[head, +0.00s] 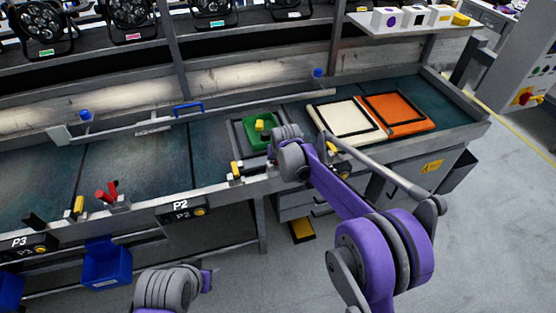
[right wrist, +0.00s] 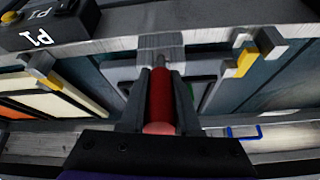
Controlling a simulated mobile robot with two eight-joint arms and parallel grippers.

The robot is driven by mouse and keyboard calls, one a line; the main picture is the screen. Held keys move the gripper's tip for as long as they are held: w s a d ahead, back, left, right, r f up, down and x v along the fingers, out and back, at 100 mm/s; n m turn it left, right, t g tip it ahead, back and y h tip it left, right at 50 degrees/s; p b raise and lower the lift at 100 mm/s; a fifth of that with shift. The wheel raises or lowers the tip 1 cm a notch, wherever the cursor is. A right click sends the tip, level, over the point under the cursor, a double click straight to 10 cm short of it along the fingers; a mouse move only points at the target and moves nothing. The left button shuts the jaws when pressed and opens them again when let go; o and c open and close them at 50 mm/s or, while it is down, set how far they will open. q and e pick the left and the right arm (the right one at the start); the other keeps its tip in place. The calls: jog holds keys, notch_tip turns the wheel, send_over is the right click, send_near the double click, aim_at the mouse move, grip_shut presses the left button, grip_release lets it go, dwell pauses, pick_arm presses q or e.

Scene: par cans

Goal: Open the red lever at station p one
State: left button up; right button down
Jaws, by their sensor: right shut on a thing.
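In the right wrist view my right gripper (right wrist: 161,76) is shut on a red lever (right wrist: 160,98), one finger on each side of its round handle. The lever's grey end meets a metal bracket on the bench edge. A P1 sign (right wrist: 40,38) shows upside down at the upper left of that view. In the head view my right arm reaches to the bench front near the green fixture (head: 262,136), and its wrist hides the lever and fingers. My left arm shows only in part at the bottom; its fingers are out of sight.
Yellow-tipped clamps (right wrist: 244,60) flank the lever. A cream tray (head: 344,117) and an orange tray (head: 398,111) lie on the bench to the right. Another red lever (head: 106,193) stands near the P2 sign (head: 180,210). Blue bins (head: 106,264) hang below at left.

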jog(key=shift+w, duration=0.1)
dwell(0.3)
jog(key=c, duration=0.6)
grip_release()
jog(key=v, duration=1.1)
jog(key=shift+w+a, duration=0.1)
